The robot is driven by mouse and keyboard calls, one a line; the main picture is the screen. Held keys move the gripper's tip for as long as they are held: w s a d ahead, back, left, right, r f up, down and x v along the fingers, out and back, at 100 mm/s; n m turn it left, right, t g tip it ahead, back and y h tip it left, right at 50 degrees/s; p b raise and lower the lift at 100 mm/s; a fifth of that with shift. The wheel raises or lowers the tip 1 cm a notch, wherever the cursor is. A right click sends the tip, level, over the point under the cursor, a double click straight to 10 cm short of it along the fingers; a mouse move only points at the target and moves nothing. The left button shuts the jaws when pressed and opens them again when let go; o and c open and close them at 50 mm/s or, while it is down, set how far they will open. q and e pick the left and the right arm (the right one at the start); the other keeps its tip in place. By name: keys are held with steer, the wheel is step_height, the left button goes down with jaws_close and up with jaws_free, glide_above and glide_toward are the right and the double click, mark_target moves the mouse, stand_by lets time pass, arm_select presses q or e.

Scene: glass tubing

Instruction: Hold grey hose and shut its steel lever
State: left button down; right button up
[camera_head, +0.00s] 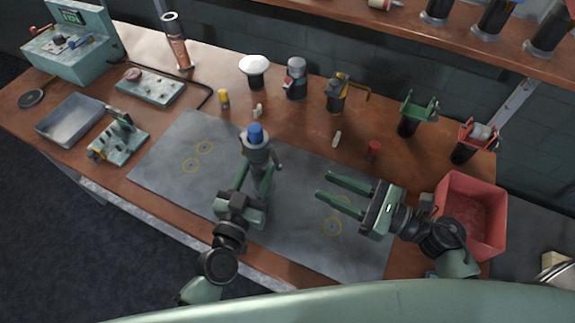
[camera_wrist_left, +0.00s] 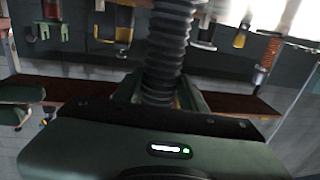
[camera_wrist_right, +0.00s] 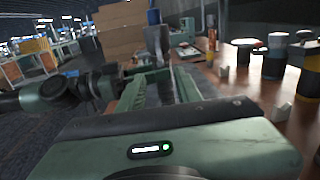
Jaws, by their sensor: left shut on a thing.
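My left gripper (camera_head: 256,167) is shut on the grey hose (camera_head: 257,151), which stands upright over the grey mat with a blue top end (camera_head: 255,132). In the left wrist view the ribbed grey hose (camera_wrist_left: 168,45) rises between the fingers. A small part juts from its right side (camera_head: 278,165); I cannot tell whether it is the steel lever or how it is set. My right gripper (camera_head: 324,187) is open and empty, right of the hose, its fingers pointing toward it. In the right wrist view the hose (camera_wrist_right: 158,42) is ahead, beyond the fingers.
The grey mat (camera_head: 300,225) has yellow rings and bare space. Behind it stand a white-topped jar (camera_head: 254,70), other fittings and a red cap (camera_head: 374,149). A red bin (camera_head: 475,205) is at right; a metal tray (camera_head: 72,122) and a green fixture (camera_head: 120,140) are at left.

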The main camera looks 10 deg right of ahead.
mark_target(278, 164)
steer(key=x, duration=1.1)
jaws_close()
